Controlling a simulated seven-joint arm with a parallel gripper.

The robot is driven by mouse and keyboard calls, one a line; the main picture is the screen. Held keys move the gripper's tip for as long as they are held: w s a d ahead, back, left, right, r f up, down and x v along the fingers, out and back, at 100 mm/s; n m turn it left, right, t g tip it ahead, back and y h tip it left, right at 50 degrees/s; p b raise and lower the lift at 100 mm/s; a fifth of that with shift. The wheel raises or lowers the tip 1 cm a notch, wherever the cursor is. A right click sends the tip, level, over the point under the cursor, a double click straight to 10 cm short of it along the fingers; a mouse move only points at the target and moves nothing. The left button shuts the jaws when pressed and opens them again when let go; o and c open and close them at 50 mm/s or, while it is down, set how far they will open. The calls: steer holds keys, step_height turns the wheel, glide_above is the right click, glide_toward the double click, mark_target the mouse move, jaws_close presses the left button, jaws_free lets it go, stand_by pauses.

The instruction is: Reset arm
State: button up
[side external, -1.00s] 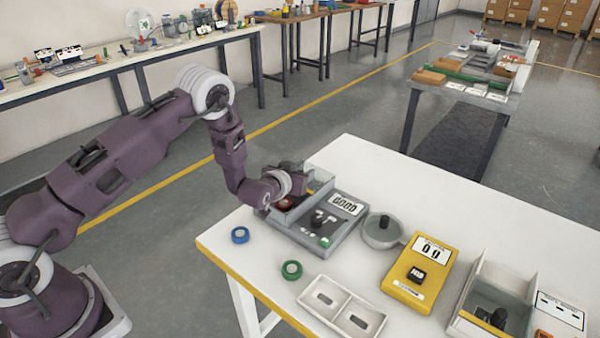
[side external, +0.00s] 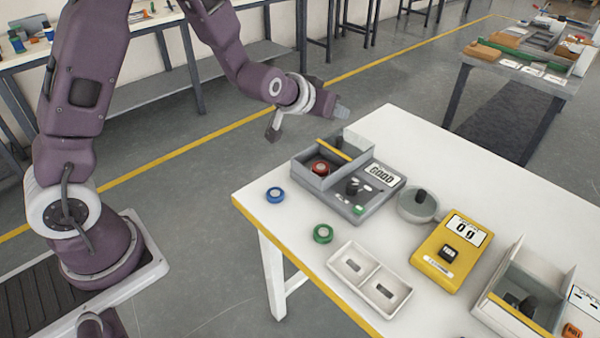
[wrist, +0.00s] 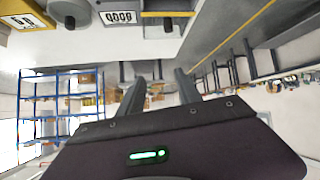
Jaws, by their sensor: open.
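My gripper (side external: 341,112) is raised in the air above and behind the back left corner of the white table. In the wrist view its two fingers (wrist: 160,92) stand apart with nothing between them. The grey station (side external: 349,180) with the "GOOD" display stands on the table below my gripper.
A white two-compartment tray (side external: 369,280), a round grey dish (side external: 418,206), a yellow device (side external: 451,252) and a grey open box (side external: 524,290) stand on the white table (side external: 478,185). The air around my gripper is free.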

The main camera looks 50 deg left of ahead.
steer(key=s+d+r+m+g+h, duration=0.1)
steer(key=s+d+r, duration=0.1)
steer(key=s+r, duration=0.55)
steer(key=s+d+r+m+g+h, duration=0.15)
steer(key=s+r, duration=0.25)
steer(key=s, duration=0.6)
steer(key=s+g, duration=0.2)
steer(key=s, duration=1.5)
steer(key=shift+s+a+f+m+g+y, duration=0.25)
steer(key=shift+s+m+g+y, duration=0.1)
